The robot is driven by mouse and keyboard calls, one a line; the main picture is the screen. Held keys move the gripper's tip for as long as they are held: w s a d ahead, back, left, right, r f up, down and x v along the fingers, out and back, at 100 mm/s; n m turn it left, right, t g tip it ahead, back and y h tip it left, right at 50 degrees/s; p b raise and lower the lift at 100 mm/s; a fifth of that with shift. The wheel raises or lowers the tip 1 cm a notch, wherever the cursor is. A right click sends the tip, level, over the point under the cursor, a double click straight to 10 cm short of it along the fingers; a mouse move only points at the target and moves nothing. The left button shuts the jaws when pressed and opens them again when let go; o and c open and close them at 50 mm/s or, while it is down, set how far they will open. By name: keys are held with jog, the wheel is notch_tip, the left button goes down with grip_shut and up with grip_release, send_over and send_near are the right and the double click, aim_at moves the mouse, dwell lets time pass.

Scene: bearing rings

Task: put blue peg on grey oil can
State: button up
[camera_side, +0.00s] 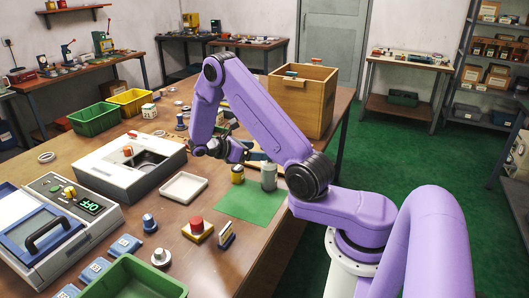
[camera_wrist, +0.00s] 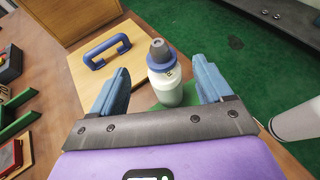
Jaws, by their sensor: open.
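My gripper (camera_wrist: 163,76) is open, with its two blue fingers on either side of a pale grey can-like bottle (camera_wrist: 172,92) in the wrist view. The bottle has a blue collar and a darker cone-shaped top. I cannot tell whether the fingers touch it. In the side view, my gripper (camera_side: 237,153) hangs above the back of the green mat, and a grey can (camera_side: 268,178) stands upright at that mat's back edge.
A yellow-and-dark piece (camera_side: 238,175) stands beside the grey can. The green mat (camera_side: 250,207) is otherwise bare. A wooden board with a blue handle (camera_wrist: 105,50) lies near the bottle. A wooden crate (camera_side: 300,98) stands behind, and a white tray (camera_side: 183,187) lies left.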

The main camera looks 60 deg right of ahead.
jog(key=w+a+r+t+y, duration=0.1)
jog(key=a+r+t, duration=0.1)
jog(key=a, duration=0.4)
jog(key=w+a+r+t+y, duration=0.1)
jog(key=w+a+r, duration=0.15)
jog(key=a, duration=0.35)
jog(key=s+a+r+t+y, duration=0.3)
jog(key=s+a, duration=0.3)
jog(key=a, duration=0.3)
jog(key=s+a+r+y, duration=0.1)
jog(key=s+a+y, duration=0.2)
jog(key=s, duration=0.7)
jog(key=s+a+r+t+y, duration=0.1)
jog(key=s+a+y, duration=0.3)
jog(key=s, duration=0.6)
jog(key=shift+s+a+n, duration=0.25)
jog(key=shift+a+n, duration=0.05)
jog(key=shift+a, duration=0.25)
